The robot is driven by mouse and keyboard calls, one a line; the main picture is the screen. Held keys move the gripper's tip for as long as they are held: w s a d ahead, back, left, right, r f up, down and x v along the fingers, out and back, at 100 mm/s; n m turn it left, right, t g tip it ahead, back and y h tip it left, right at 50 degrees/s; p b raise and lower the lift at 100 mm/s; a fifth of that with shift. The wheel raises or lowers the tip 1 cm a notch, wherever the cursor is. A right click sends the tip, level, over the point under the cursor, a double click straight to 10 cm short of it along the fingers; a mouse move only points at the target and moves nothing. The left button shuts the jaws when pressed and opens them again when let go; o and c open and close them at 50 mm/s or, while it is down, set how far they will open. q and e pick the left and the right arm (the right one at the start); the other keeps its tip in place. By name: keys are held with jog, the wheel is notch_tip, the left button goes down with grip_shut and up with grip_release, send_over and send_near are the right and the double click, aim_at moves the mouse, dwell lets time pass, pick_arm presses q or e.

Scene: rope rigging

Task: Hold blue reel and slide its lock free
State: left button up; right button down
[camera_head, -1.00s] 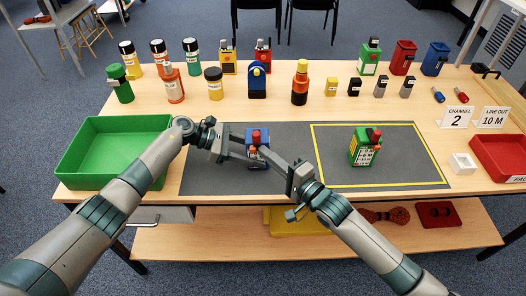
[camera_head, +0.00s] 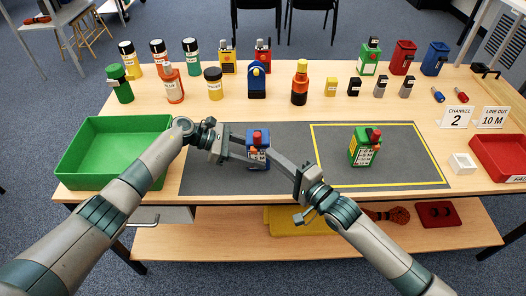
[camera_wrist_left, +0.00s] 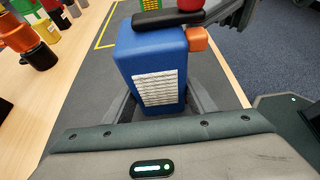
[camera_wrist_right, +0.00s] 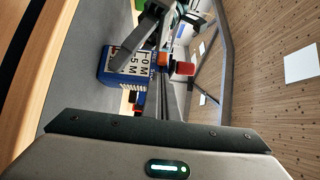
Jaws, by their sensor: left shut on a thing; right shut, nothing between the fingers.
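The blue reel (camera_head: 257,154) stands upright on the grey mat, left of centre, with a red knob (camera_head: 257,136) on top. In the left wrist view the reel (camera_wrist_left: 152,55) sits between my left gripper's fingers, which are shut on it. A black bar (camera_wrist_left: 168,20) lies across its top, and a small orange block (camera_wrist_left: 197,39), possibly the lock, projects at its upper right corner. My right gripper (camera_head: 273,155) is shut and empty, its tips close to the reel's right side. The right wrist view shows the reel's white label (camera_wrist_right: 130,65) and the orange block (camera_wrist_right: 163,60). Contact there is unclear.
A green reel (camera_head: 364,150) stands inside the yellow outline at right. An empty green tray (camera_head: 112,150) is at left, and a red tray (camera_head: 500,155) and small white box (camera_head: 462,163) at right. Several bottles and reels line the back. The mat between the reels is clear.

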jog(key=shift+v, duration=2.2)
pick_arm(q)
jog(key=shift+w, duration=0.1)
pick_arm(e)
jog(key=shift+s+a, duration=0.1)
pick_arm(q)
jog(key=o, duration=1.2)
jog(key=shift+a+r, duration=0.1)
jog(key=shift+b+v, duration=0.3)
jog(key=shift+v, duration=1.3)
jog(key=shift+b+v, duration=0.8)
jog(key=shift+v, duration=2)
pick_arm(e)
jog(key=shift+f, duration=1.1)
